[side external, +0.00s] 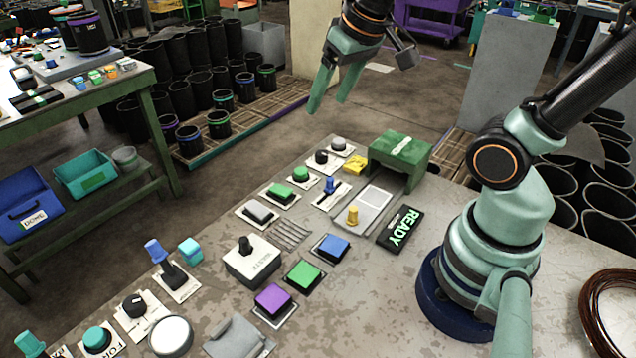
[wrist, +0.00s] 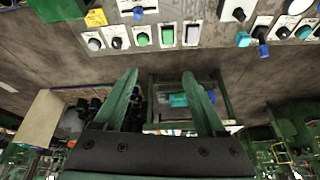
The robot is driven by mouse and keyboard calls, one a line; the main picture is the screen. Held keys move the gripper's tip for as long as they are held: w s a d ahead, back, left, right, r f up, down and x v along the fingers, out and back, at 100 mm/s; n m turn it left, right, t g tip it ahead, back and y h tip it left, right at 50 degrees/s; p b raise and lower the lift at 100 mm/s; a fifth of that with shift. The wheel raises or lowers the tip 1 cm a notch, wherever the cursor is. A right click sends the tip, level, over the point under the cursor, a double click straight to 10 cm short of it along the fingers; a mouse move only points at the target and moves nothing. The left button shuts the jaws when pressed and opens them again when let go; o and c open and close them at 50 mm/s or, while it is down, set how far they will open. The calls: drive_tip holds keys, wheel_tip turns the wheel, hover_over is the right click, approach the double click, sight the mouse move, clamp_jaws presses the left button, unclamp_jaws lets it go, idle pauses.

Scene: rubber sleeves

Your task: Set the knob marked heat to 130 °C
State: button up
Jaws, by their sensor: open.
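My gripper (side external: 328,106) is open and empty, high above the far edge of the console. In the wrist view its two green fingers (wrist: 160,76) are spread apart, with nothing between them. Round knobs stand on white plates: a grey knob (side external: 338,144), a black knob (side external: 321,157) and a green knob (side external: 300,174) at the far end. Another black knob (side external: 134,305) and a teal knob (side external: 97,338) are at the near left. I cannot read which knob is marked heat, nor any temperature scale. The far black knob (wrist: 117,43) also shows in the wrist view.
Buttons, including blue (side external: 334,247), green (side external: 304,275) and purple (side external: 272,299), crowd the console. A blue-handled lever (side external: 155,252) and a green housing (side external: 401,153) stand up from it. A READY sign (side external: 401,228) lies near my base. The air around my gripper is clear.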

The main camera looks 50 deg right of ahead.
drive_tip(key=w+d+f+m+g, duration=0.3)
drive_tip(key=w+d+m, duration=0.3)
drive_tip(key=w+d, duration=0.15)
drive_tip(key=m+g, duration=0.2)
drive_tip(key=m, duration=0.3)
approach(322, 153)
wheel_tip(322, 153, down, 9)
drive_tip(key=shift+s, duration=0.1)
clamp_jaws()
